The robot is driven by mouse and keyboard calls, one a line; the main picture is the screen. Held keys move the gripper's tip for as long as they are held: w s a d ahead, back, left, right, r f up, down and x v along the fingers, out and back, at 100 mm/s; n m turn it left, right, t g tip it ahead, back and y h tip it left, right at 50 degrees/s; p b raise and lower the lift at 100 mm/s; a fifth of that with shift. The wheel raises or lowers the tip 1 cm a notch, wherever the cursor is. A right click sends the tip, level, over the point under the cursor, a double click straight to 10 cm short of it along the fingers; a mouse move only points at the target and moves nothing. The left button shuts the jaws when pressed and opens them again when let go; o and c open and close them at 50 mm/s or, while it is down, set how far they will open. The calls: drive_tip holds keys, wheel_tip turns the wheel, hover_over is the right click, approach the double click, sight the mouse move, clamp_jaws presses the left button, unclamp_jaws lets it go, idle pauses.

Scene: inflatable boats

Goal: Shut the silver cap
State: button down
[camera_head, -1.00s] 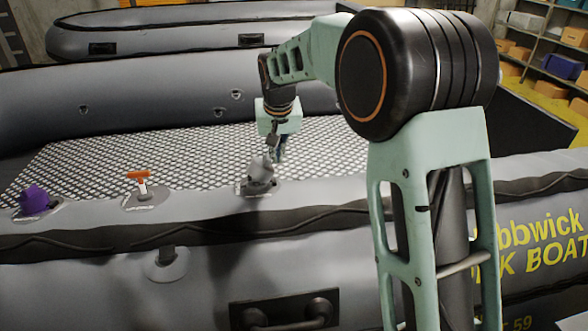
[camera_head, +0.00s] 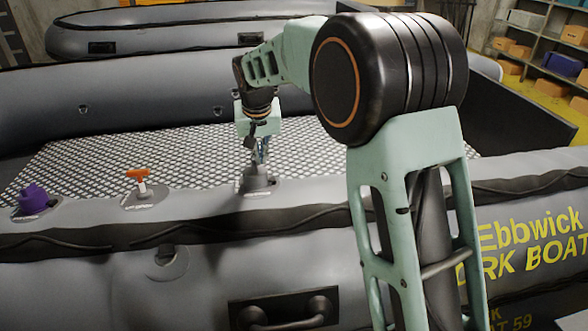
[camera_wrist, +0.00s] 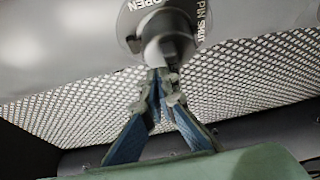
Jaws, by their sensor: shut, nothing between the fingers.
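The silver cap (camera_head: 257,178) is a grey, stubby piece on a round plate on top of the near boat tube. In the wrist view the silver cap (camera_wrist: 168,38) is at the top centre, on a round plate marked "OPEN" and "PIN SHUT". My gripper (camera_wrist: 160,76) is shut and empty, its fingertips right at the lower edge of the cap in that view. I cannot tell whether they touch it. In the head view my gripper (camera_head: 262,155) is just behind and above the cap, partly hidden by it.
To the left on the same tube are an orange-handled valve (camera_head: 138,180) and a purple cap (camera_head: 33,198). A white-and-dark mesh floor (camera_head: 190,150) lies behind the tube. A black carrying handle (camera_head: 285,312) is on the tube's front. Shelves (camera_head: 545,60) stand at the back right.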

sight(255, 163)
drive_tip(key=shift+s+a+f, duration=0.25)
drive_tip(key=shift+a, duration=0.2)
drive_tip(key=shift+s+a+f, duration=0.25)
drive_tip(key=shift+a, duration=0.15)
drive_tip(key=shift+r, duration=0.1)
drive_tip(key=shift+w+r+p, duration=0.15)
drive_tip(key=shift+r+p, duration=2.2)
drive_tip(key=shift+r, duration=1.2)
drive_tip(key=shift+w+d, duration=0.1)
